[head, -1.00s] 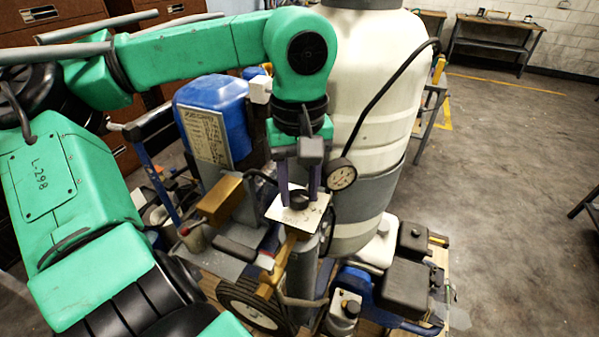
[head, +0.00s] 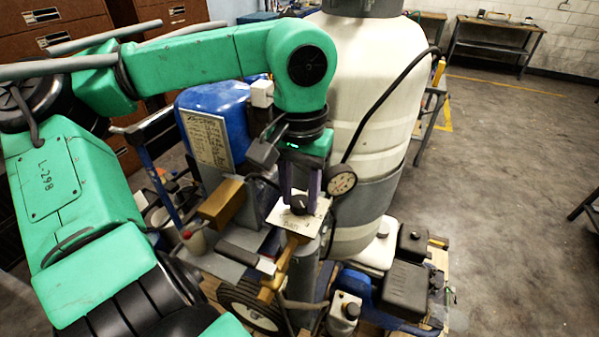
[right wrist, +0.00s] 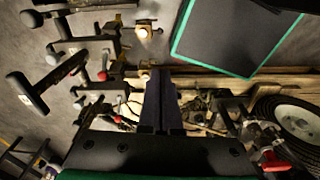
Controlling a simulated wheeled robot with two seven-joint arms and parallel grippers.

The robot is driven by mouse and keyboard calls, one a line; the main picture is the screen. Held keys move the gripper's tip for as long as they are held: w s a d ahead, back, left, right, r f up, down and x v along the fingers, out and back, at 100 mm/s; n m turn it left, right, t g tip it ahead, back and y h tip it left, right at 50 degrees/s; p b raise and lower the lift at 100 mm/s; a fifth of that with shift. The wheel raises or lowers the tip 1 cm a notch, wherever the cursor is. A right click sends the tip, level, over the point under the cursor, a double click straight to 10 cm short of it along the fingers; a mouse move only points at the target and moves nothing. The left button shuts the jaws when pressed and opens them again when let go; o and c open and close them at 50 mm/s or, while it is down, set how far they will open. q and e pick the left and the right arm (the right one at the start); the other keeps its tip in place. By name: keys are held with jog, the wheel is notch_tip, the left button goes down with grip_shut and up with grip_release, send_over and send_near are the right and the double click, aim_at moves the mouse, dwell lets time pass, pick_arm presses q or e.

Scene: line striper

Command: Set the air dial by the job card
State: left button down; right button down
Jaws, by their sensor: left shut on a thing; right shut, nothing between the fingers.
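The air dial is a dark knob (head: 298,204) on a white marked plate (head: 286,216) in the head view. My left gripper (head: 299,198) comes down from above with its fingers shut on the knob. The plate's markings are too small to read. A round gauge (head: 342,181) sits just right of the fingers. A card with printed lines (head: 209,139), likely the job card, is on the front of the blue tank (head: 228,108); its text is not legible. My right gripper (right wrist: 160,100) shows in the right wrist view, its fingers together and empty.
A tall cream tank (head: 375,100) with a black hose stands right behind the dial. A brass-coloured block (head: 222,203) is to its left. An engine-like black box (head: 406,288) is at lower right. Open floor (head: 510,190) lies right. A wheel (right wrist: 295,122) shows in the right wrist view.

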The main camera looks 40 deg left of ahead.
aim_at(300, 200)
pick_arm(q)
jog(key=shift+r, duration=0.15)
jog(key=shift+c, duration=2.2)
grip_release()
jog(key=shift+w, duration=0.1)
notch_tip(300, 200, up, 14)
jog(key=b, duration=0.1)
jog(key=shift+r, duration=0.2)
